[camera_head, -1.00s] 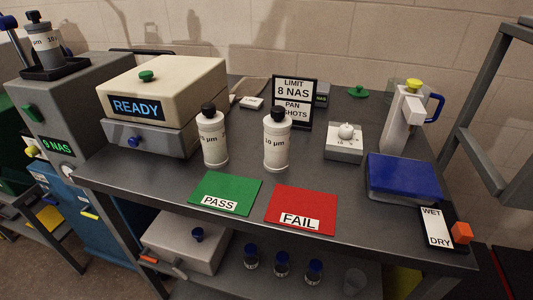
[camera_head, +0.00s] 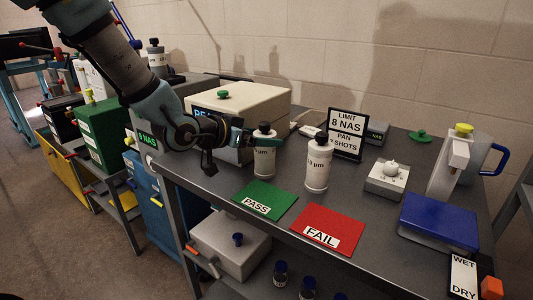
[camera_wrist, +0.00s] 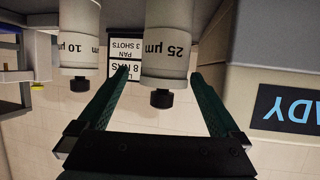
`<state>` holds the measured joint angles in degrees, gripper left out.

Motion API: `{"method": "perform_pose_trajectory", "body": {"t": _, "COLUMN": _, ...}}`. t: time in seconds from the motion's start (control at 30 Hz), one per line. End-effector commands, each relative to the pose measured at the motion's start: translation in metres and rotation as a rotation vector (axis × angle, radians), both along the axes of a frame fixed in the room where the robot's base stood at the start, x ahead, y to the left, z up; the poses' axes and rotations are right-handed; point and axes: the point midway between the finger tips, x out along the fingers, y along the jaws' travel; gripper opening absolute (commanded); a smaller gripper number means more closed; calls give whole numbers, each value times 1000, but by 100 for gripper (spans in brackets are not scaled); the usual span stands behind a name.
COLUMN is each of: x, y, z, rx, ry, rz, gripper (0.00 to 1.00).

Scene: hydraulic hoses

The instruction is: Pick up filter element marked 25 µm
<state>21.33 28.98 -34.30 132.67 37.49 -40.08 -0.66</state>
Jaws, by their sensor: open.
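The filter element marked 25 µm (camera_wrist: 165,30) is a pale bottle-like cylinder with a black cap, upside down in the wrist view. In the head view it is the left bottle (camera_head: 264,166), upright on the bench beside the READY box. My gripper (camera_wrist: 161,74) is open, its green fingers on either side of the element's capped end, with gaps showing. In the head view my gripper (camera_head: 258,139) is at the element's upper part and partly covers it. The element marked 10 µm (camera_wrist: 78,30) stands beside it, outside the fingers; it also shows in the head view (camera_head: 317,168).
The READY box (camera_head: 245,104) is close on the left. A LIMIT 8 NAS sign (camera_head: 347,133) stands behind the elements. A green PASS mat (camera_head: 265,197) and a red FAIL mat (camera_head: 330,222) lie in front.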

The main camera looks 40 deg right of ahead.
Motion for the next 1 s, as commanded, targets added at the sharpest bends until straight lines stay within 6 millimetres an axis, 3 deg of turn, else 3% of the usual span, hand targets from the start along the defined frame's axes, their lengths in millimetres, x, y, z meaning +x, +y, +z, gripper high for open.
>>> {"method": "perform_pose_trajectory", "body": {"t": 0.4, "x": 5, "y": -42, "z": -18, "rx": 1, "ry": 0, "rz": -1, "gripper": 100}}
{"method": "perform_pose_trajectory", "body": {"t": 0.7, "x": 7, "y": -47, "z": -22, "rx": 1, "ry": -2, "rz": 1, "gripper": 100}}
{"method": "perform_pose_trajectory", "body": {"t": 1.0, "x": 7, "y": -47, "z": -22, "rx": 1, "ry": -1, "rz": 1, "gripper": 68}}
